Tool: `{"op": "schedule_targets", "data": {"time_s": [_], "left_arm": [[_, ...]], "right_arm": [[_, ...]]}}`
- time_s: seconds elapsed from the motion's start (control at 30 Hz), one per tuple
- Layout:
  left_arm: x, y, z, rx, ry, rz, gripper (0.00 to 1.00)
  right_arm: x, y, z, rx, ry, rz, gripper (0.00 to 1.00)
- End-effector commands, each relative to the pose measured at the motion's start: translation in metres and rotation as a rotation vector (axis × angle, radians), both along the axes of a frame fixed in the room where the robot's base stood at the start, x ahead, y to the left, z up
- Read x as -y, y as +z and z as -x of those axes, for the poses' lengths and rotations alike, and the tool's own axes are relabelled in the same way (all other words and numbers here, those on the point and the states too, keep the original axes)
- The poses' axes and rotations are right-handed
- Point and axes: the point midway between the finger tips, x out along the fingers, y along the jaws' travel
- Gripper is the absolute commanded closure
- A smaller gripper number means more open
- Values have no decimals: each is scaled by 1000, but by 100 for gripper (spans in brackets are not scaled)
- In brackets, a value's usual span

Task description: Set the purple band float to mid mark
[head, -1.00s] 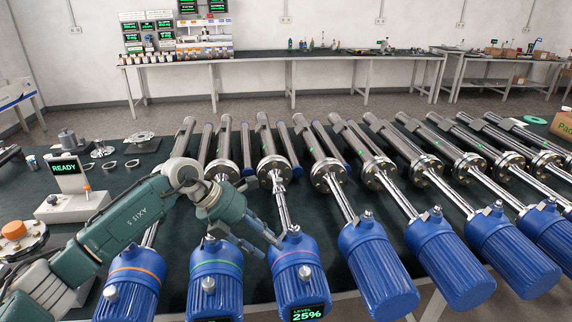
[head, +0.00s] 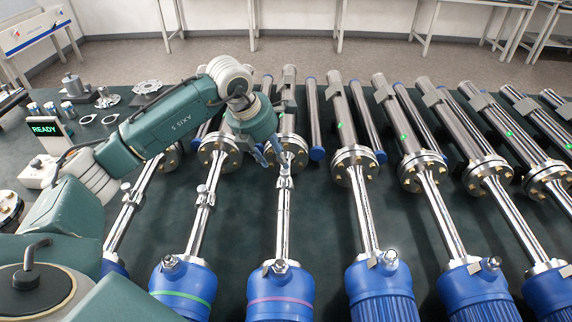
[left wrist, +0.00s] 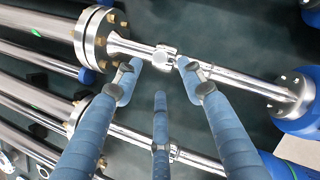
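The purple-band transmitter has a blue ribbed housing (head: 280,292) with a purple ring, at the bottom middle of the head view. Its shiny rod (head: 283,225) runs up to a bolted flange (head: 286,145). Its float (head: 285,181) is a small silver collar high on the rod, near the flange; it also shows in the left wrist view (left wrist: 165,56). My left gripper (head: 274,156) is at the rod by the float. In the wrist view its fingers (left wrist: 160,68) are apart, on either side of the float, with a gap visible. My right gripper is out of view. The housing's level display is out of view.
The green-band transmitter (head: 182,290) stands just left, its float (head: 203,196) lower on its rod. Several similar transmitters stand to the right. A READY device (head: 45,130) is at the left. Green tabletop (head: 325,215) shows between rods.

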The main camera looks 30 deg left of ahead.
Motion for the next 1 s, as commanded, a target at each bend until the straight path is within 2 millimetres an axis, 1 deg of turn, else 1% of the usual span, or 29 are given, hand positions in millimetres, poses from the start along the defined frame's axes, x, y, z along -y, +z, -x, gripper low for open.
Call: {"op": "schedule_targets", "data": {"time_s": [0.03, 0.2, 0.3, 0.4, 0.57, 0.8, 0.83, 0.87, 0.9, 0.97, 1.0], "left_arm": [[2, -9, -3, -7, 1, 1, 60], [7, -39, -15, -4, 0, 3, 60], [8, -54, -21, -5, 0, 2, 60], [9, -64, -25, -3, 0, 1, 60], [11, -73, -28, -1, -1, 2, 60], [10, -74, -29, -1, -1, 2, 60], [10, -74, -29, -1, -1, 2, 62], [10, -74, -29, -1, -1, 2, 68], [10, -74, -29, 0, 0, 1, 76], [10, -74, -29, 0, 0, 1, 88], [10, -74, -29, -1, -1, 2, 96]], "right_arm": [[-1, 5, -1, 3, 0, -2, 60], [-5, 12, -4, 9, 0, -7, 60], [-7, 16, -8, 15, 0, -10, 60], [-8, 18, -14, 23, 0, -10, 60], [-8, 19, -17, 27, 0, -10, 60], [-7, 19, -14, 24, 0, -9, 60], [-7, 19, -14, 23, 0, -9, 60], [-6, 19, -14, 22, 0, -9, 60], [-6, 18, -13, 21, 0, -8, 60], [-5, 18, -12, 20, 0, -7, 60], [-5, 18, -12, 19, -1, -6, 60]]}}
